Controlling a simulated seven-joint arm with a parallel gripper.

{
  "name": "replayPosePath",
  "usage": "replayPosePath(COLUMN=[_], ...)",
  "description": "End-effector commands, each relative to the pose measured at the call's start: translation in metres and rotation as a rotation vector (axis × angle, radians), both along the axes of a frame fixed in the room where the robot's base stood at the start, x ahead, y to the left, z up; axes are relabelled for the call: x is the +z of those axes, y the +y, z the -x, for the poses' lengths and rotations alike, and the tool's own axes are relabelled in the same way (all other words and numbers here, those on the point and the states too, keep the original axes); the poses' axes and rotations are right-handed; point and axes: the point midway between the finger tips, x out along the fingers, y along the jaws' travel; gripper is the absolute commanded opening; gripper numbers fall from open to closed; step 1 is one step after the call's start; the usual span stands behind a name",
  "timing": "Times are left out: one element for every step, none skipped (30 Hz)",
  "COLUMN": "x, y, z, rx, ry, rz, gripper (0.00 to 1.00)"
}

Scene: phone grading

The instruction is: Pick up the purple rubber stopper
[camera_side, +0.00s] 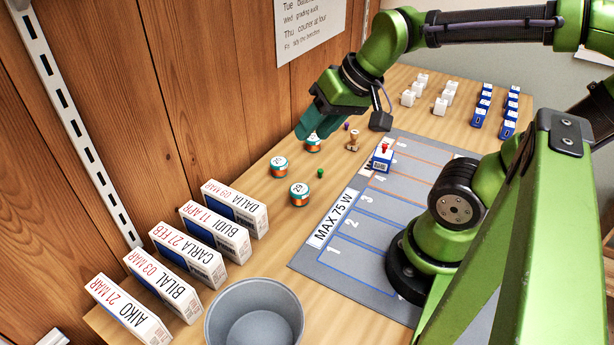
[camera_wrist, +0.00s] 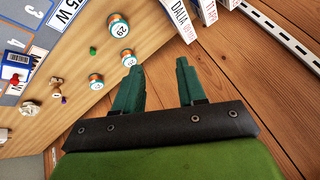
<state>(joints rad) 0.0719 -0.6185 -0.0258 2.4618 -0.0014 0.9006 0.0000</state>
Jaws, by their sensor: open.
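The purple rubber stopper (camera_side: 347,126) is a tiny purple spot on the wooden table, behind a small tan stamp-like piece (camera_side: 353,139). In the wrist view the purple stopper (camera_wrist: 64,100) lies at the left, well to the left of the fingers. My gripper (camera_side: 306,127) has teal fingers and hangs above the table by the wood wall, left of the stopper in the side view. In the wrist view my gripper (camera_wrist: 158,66) is open, with bare space between its fingers.
Orange-banded jars (camera_side: 299,192) and a green stopper (camera_side: 320,173) stand near my gripper. A red stopper (camera_side: 384,148) sits on a blue-white block on the grey mat (camera_side: 340,262). Labelled boxes (camera_side: 215,232) line the wall; a grey bin (camera_side: 254,312) stands in front.

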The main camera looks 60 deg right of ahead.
Motion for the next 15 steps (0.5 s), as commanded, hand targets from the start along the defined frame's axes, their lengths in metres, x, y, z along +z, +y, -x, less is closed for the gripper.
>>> replayPosePath(x=[-0.002, -0.002, -0.002, -0.002, -0.003, -0.004, -0.005, -0.007, -0.010, -0.013, -0.016, -0.020, -0.024, -0.028, -0.034], y=[-0.016, -0.026, -0.041, -0.053, -0.065, -0.083, -0.096, -0.111, -0.130, -0.145, -0.161, -0.182, -0.198, -0.215, -0.236], z=[-0.014, -0.022, -0.033, -0.041, -0.049, -0.059, -0.066, -0.072, -0.080, -0.085, -0.090, -0.095, -0.098, -0.101, -0.104], rx=[-0.054, -0.094, -0.160, -0.218, -0.281, -0.371, -0.442, -0.517, -0.622, -0.702, -0.787, -0.902, -0.991, -1.084, -1.209], ry=[0.038, 0.061, 0.092, 0.115, 0.141, 0.170, 0.195, 0.218, 0.248, 0.269, 0.291, 0.318, 0.338, 0.354, 0.377], rz=[-0.013, -0.027, -0.052, -0.075, -0.099, -0.133, -0.159, -0.186, -0.222, -0.248, -0.274, -0.307, -0.333, -0.357, -0.389], gripper=[0.40, 0.40, 0.40, 0.40, 0.40, 0.40, 0.40, 0.40, 0.40, 0.40, 0.40, 0.40, 0.40, 0.40, 0.40])
